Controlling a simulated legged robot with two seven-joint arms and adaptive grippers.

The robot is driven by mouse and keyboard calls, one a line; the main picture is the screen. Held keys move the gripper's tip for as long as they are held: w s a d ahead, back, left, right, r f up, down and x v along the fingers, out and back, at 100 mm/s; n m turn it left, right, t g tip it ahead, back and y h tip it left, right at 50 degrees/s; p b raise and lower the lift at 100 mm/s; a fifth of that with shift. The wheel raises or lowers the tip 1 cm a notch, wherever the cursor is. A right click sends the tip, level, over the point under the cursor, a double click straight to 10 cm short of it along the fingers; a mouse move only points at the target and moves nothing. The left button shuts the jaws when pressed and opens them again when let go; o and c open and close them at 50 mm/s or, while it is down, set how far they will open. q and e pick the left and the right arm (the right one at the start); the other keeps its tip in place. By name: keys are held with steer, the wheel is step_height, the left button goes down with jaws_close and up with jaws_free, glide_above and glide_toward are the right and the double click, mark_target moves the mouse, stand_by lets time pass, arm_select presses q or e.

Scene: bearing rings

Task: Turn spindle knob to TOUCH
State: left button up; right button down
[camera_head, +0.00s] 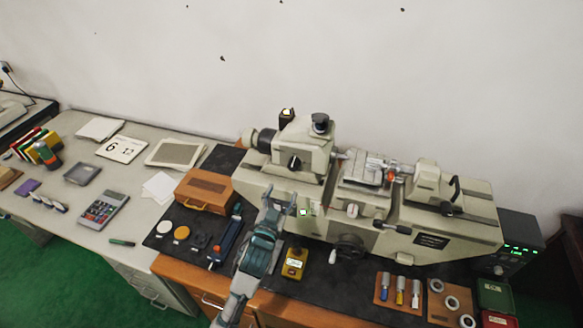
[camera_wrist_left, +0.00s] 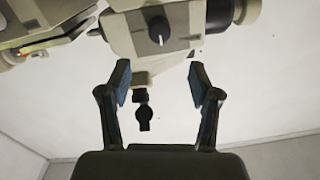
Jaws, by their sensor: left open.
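The long beige measuring machine (camera_head: 470,232) stands on the dark mat. A round black knob with a pale pointer line (camera_head: 295,162) sits on the front of its left head; I take this for the spindle knob. The knob also shows in the left wrist view (camera_wrist_left: 158,31), top centre, with the machine upside down there. The TOUCH mark is too small to read. My left gripper (camera_head: 278,192) is open and empty, in front of the machine below the knob. In the wrist view its two fingers (camera_wrist_left: 160,75) stand apart, with the knob beyond them and nothing between the pads. My right gripper is out of view.
A yellow box (camera_head: 293,262) stands right of my left arm, and a wooden case (camera_head: 206,191) to its left. A handwheel (camera_head: 348,247) juts from the machine's front. Coloured plugs (camera_head: 400,291) and metal rings (camera_head: 451,303) lie at front right.

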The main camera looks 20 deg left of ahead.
mark_target(293, 168)
arm_select(q)
steer(key=w+p, duration=0.1)
steer(key=w, duration=1)
steer(key=shift+w+p, duration=0.15)
steer(key=shift+p, duration=0.15)
steer(key=c, duration=1.1)
